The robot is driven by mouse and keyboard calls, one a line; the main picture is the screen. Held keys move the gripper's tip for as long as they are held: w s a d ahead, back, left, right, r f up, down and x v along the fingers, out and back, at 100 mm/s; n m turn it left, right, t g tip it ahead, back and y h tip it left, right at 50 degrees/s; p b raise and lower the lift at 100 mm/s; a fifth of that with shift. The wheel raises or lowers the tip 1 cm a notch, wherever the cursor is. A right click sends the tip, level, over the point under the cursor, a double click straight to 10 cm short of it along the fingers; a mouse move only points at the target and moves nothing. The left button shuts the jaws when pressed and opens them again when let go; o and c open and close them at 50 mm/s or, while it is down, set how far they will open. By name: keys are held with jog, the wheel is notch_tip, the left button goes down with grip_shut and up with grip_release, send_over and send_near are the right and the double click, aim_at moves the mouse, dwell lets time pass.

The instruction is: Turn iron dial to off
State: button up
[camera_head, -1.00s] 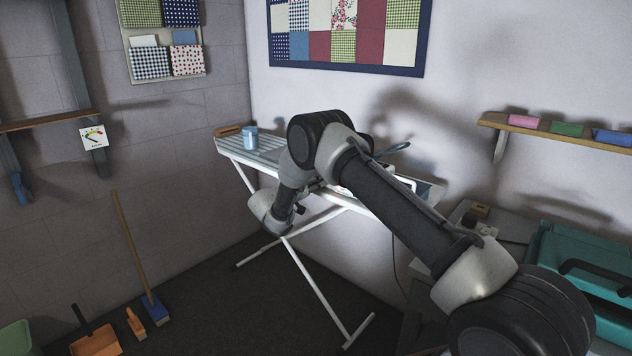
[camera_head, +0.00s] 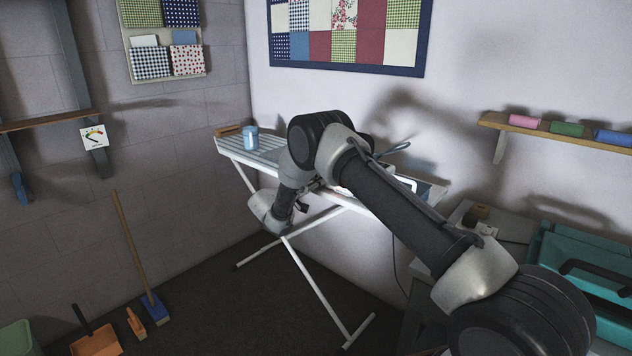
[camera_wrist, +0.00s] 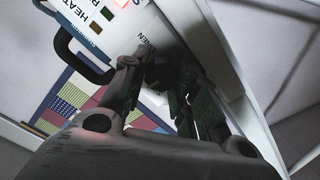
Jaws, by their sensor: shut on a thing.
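In the wrist view, a white panel (camera_wrist: 112,28) carries printed words, HEAT and what looks like LINEN, with small coloured squares. My gripper (camera_wrist: 154,76) is up against this panel, its fingers closed around a dark knob, the iron dial (camera_wrist: 160,70). The dial is mostly hidden by the fingers and shadow, so its pointer and setting cannot be read. Part of a white-edged panel (camera_head: 406,183) shows behind the arm, over the ironing board (camera_head: 228,147).
A blue cup-like container (camera_head: 250,139) stands on the board's left end. A broom (camera_head: 134,244) leans at the wall, and an orange dustpan (camera_head: 97,343) is on the floor. A teal case (camera_head: 590,262) is at right, below a wall shelf (camera_head: 550,130).

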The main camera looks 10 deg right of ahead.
jog(key=o, duration=1)
